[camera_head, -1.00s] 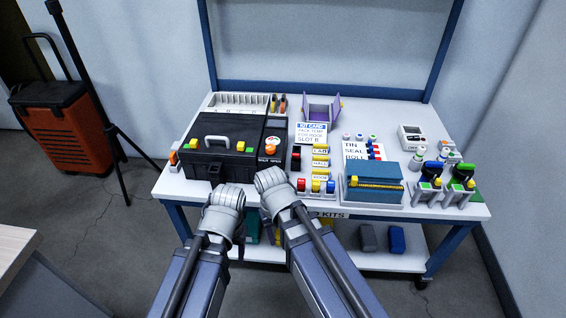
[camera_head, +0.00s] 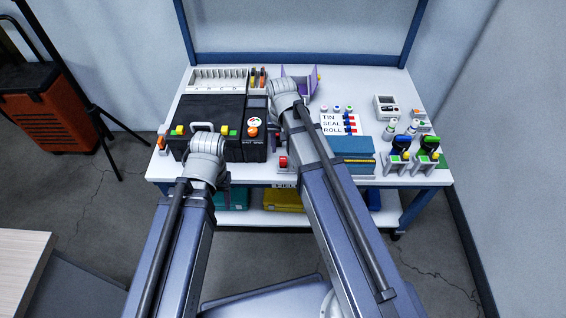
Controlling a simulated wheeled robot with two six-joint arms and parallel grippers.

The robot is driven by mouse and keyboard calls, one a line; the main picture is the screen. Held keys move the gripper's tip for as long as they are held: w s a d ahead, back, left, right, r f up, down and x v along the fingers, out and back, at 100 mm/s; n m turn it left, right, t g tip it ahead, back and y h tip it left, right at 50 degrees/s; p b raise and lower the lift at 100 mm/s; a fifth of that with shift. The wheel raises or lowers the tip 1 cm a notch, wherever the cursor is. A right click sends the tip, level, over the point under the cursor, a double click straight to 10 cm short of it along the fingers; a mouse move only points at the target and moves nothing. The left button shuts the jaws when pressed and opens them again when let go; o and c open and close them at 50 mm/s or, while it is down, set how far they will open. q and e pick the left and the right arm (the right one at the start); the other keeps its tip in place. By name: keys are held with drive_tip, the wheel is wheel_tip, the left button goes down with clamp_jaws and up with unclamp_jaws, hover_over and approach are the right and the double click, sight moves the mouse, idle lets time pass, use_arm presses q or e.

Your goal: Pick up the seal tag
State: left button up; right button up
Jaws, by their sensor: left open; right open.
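A white card (camera_head: 332,124) marked TIN, SEAL, ROLL lies on the workbench, with small red and blue pieces (camera_head: 351,125) along its right side. I cannot tell for sure which piece is the seal tag. My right gripper (camera_head: 284,88) is over the back middle of the bench, left of and beyond the card, in front of the purple holder. Its wrist and arm hide the bench beneath. My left gripper (camera_head: 208,146) is at the front of the black case. Both grippers are open; their fingertips are mostly hidden by the wrists.
The black case (camera_head: 207,112) with coloured knobs fills the bench's left. A purple holder (camera_head: 301,78) stands at the back. A blue box (camera_head: 352,147) sits front right of my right arm. Bottles and stands (camera_head: 399,155) crowd the right side. Bare bench (camera_head: 355,82) shows at the back right.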

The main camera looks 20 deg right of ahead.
sight(283, 159)
drive_tip(key=shift+d+f+b, duration=0.15)
drive_tip(key=shift+f+b, duration=2.95)
drive_tip(key=shift+f, duration=0.4)
drive_tip(key=shift+r, duration=0.1)
drive_tip(key=shift+c, duration=0.2)
clamp_jaws()
